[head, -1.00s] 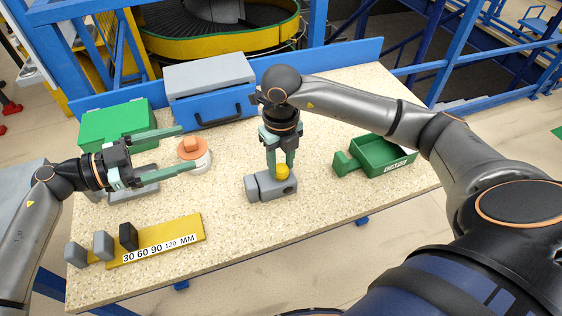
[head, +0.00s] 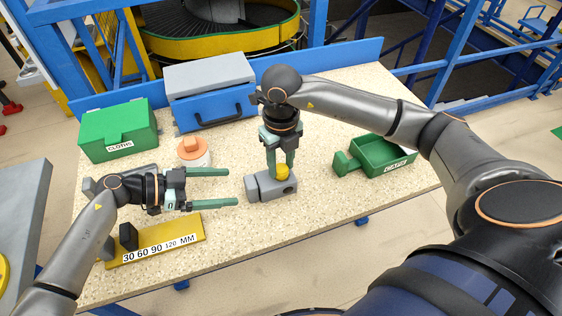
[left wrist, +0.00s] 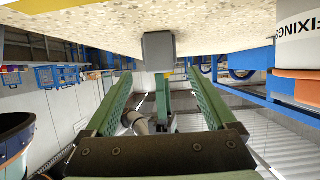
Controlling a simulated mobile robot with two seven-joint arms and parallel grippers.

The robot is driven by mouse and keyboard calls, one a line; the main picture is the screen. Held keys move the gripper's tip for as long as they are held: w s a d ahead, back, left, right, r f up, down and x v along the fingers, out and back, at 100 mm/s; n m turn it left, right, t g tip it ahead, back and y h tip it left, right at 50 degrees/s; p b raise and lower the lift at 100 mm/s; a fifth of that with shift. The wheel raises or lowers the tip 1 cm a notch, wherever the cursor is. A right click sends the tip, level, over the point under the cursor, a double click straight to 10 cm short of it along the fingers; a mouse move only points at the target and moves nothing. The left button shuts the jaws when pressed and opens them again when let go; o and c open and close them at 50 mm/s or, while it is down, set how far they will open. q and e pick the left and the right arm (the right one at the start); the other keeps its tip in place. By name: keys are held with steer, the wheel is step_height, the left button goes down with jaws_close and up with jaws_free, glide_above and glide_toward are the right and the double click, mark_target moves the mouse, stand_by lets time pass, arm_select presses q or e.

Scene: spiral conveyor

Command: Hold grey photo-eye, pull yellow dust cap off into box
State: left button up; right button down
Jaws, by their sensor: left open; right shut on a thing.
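The grey photo-eye (head: 260,190) lies on the speckled table near its middle. The yellow dust cap (head: 283,173) sits on top of its right part. My right gripper (head: 281,165) comes down from above and is shut on the yellow cap, which still touches the photo-eye. My left gripper (head: 233,187) is open and level, its fingers pointing at the photo-eye's left end, a small gap away. In the left wrist view, the grey photo-eye (left wrist: 158,50) shows ahead between my open green fingers (left wrist: 164,98). A small green open box (head: 383,160) stands to the right.
A jar with an orange lid (head: 193,152) stands just behind my left gripper. A green box (head: 118,130) and a blue case (head: 212,100) stand at the back. The front right of the table is clear.

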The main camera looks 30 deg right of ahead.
arm_select(q)
steer(key=shift+x, duration=2.1)
jaws_close()
jaws_free()
steer(key=shift+a, duration=0.1)
stand_by(0.3)
